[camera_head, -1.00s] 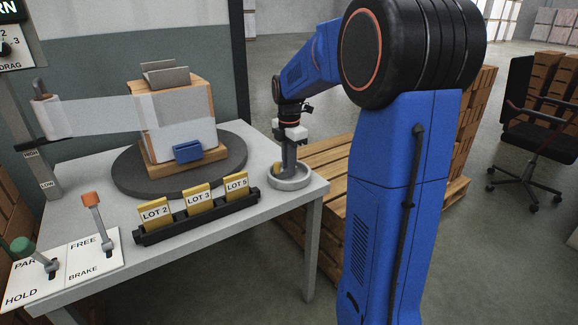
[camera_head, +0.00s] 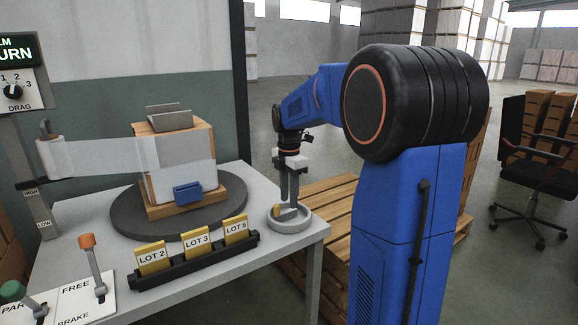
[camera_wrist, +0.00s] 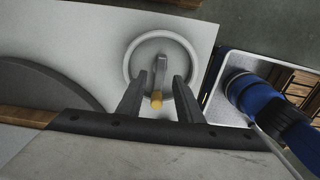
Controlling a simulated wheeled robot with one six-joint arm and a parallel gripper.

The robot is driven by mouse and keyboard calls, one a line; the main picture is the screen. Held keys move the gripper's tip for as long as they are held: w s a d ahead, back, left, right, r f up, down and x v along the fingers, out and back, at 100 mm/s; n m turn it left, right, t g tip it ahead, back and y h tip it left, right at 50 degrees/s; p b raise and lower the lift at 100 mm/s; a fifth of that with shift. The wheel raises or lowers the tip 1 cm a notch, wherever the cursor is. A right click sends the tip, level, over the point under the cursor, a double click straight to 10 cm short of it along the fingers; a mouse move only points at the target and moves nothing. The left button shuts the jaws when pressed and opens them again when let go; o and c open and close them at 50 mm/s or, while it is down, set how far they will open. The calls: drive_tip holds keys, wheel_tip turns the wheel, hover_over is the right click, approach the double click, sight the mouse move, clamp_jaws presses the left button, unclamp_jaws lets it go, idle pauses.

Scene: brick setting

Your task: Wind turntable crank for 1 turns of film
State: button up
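The crank (camera_head: 290,222) is a grey round dish at the table's right corner, with a short arm and a yellow knob. In the wrist view the crank's arm (camera_wrist: 161,73) points up the picture from the yellow knob (camera_wrist: 156,98). My gripper (camera_head: 289,200) hangs over the dish, fingers down. In the wrist view my gripper (camera_wrist: 157,94) has its fingers apart, one on each side of the knob, with gaps visible. The dark turntable (camera_head: 130,215) carries a box load (camera_head: 185,150) on a wooden pallet. Pale film (camera_head: 100,157) stretches from the roll (camera_head: 50,158) to the load.
A black rack (camera_head: 195,262) holds yellow lot cards in front of the turntable. Levers with an orange knob (camera_head: 87,241) and a green knob (camera_head: 12,291) stand at front left. A drag dial (camera_head: 13,91) is at upper left. Wooden pallets (camera_head: 325,200) stand right of the table.

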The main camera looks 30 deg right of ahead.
wheel_tip(320, 180, up, 13)
idle(0.4)
idle(0.4)
drive_tip(key=s+a+f+m+t, duration=0.1)
drive_tip(key=s+a+f+m, duration=0.2)
drive_tip(key=s+a+m, duration=0.35)
drive_tip(key=s+a+f+m+t, duration=0.1)
drive_tip(key=s+a+f+m, duration=0.2)
drive_tip(key=s, duration=0.7)
drive_tip(key=s+a+f+m+t, duration=0.2)
drive_tip(key=s+a+f+m, duration=0.3)
drive_tip(key=s+f+m, duration=0.4)
drive_tip(key=s+f, duration=0.1)
drive_tip(key=s, duration=0.3)
drive_tip(key=shift+s+a+f+t, duration=0.2)
drive_tip(key=shift+s+f+t, duration=0.05)
drive_tip(key=shift+f+t, duration=0.15)
